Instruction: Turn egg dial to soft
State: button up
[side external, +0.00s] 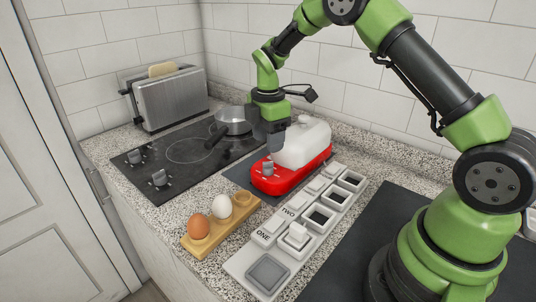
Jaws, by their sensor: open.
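The egg cooker has a red base (288,182) and a white domed lid (303,143). A grey dial (268,169) stands on the front part of the red base, with small pale marks around it. The marks are too small to read, so I cannot tell the dial's setting. My gripper (277,144) points down just above the dial, beside the lid's left side. It is open and looks empty. It appears apart from the dial, though the exact gap is hard to judge from this side.
A wooden holder (229,228) carries a brown egg (198,226) and a white egg (222,207). A white switch panel (252,253) lies in front. A black cooktop (150,187) with a pan (233,120) and a toaster (171,99) stand to the left.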

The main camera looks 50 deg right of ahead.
aim_at(268, 162)
jog(key=shift+r, duration=1.3)
jog(key=n, duration=0.4)
jog(key=shift+f, duration=0.1)
jog(key=shift+f+n, duration=0.25)
jog(key=shift+n, duration=0.05)
notch_tip(268, 162, down, 9)
jog(key=shift+f, duration=0.2)
